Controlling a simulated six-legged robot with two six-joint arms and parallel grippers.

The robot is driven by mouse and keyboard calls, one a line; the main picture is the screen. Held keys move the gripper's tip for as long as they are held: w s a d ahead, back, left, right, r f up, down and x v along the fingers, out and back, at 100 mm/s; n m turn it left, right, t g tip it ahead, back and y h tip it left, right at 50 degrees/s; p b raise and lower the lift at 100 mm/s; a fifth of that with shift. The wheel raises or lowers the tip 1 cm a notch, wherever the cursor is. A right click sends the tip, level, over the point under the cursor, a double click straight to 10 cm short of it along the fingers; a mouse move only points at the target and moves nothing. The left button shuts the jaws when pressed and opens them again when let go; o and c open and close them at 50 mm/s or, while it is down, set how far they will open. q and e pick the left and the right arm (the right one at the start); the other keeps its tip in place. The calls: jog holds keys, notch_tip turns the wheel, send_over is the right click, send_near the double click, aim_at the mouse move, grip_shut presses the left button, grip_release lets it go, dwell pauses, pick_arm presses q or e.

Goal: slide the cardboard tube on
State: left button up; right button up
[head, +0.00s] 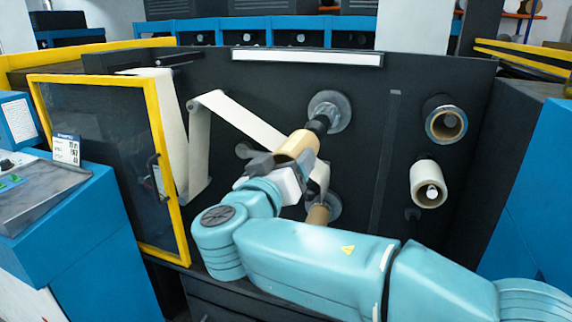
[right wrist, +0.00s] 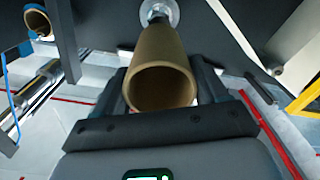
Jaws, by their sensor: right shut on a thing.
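My right gripper (head: 268,165) is shut on a brown cardboard tube (head: 297,146). In the right wrist view the tube (right wrist: 160,68) sits between both fingers, its open near end facing the camera. The tube's far end is in line with a dark spindle (head: 319,124) that sticks out from a round grey flange (head: 329,108) on the machine panel. Part of the spindle shows bare between tube and flange. I cannot tell whether the tube's end is around the spindle tip or just before it. My left gripper is not in view.
A white web (head: 240,118) runs down close behind the tube. A lower spindle carries a brown core (head: 318,214), partly hidden by my arm. A yellow-framed door (head: 160,150) stands at left.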

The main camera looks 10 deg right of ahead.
aim_at(314, 131)
jog(key=shift+p+x, duration=1.8)
jog(key=shift+x, duration=0.55)
jog(key=p+x, duration=0.4)
jog(key=shift+w+d+r+p, duration=0.1)
jog(key=shift+w+d+p, duration=0.1)
jog(key=shift+d+p, duration=0.15)
jog(key=shift+w+d, duration=0.1)
jog(key=shift+w, duration=0.15)
jog(key=shift+x, duration=5.4)
